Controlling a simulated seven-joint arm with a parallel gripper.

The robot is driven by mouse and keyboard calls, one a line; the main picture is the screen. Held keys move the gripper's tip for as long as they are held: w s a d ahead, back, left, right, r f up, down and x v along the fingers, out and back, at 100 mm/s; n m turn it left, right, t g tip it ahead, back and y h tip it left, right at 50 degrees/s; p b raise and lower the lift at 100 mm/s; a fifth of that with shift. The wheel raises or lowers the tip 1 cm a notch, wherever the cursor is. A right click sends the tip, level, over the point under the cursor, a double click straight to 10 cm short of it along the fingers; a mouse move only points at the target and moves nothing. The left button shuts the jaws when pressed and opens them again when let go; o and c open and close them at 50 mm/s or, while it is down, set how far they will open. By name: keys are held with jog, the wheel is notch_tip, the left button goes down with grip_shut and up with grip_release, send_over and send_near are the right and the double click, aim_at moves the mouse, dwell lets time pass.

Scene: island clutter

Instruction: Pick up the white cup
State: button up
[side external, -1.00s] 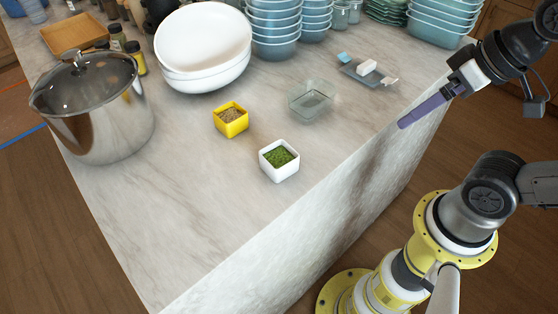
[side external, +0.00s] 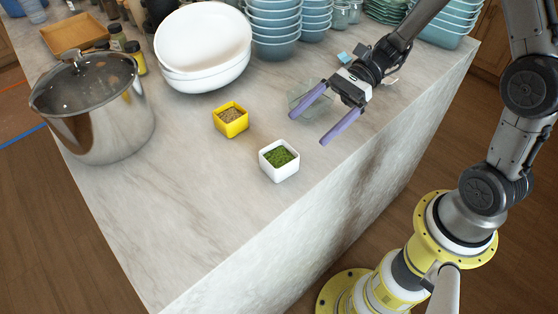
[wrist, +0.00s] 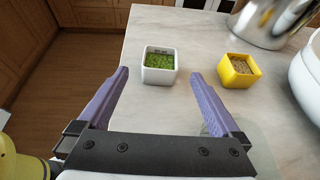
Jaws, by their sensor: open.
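The white cup (side external: 279,161) is a small square white container holding green contents, upright on the marble counter. In the wrist view the white cup (wrist: 159,66) lies ahead of the fingertips, between the lines of the two fingers. My gripper (side external: 308,122) has two purple fingers spread apart, with nothing between them. It is above the counter, to the upper right of the cup in the side view and apart from it. In the wrist view my gripper (wrist: 159,74) is also open.
A yellow cup (side external: 231,120) with brown contents stands close to the white cup. A clear container (side external: 300,97) is partly hidden by my gripper. A steel pot (side external: 100,115), white bowls (side external: 203,45) and blue bowls (side external: 274,25) stand farther off. The front counter is clear.

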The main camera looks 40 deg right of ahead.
aim_at(268, 167)
jog(key=shift+d+f, duration=0.15)
jog(key=shift+f, duration=0.2)
jog(key=x, duration=1.3)
jog(key=shift+w+a, duration=0.1)
jog(key=shift+a, duration=0.2)
jog(key=c, duration=1.3)
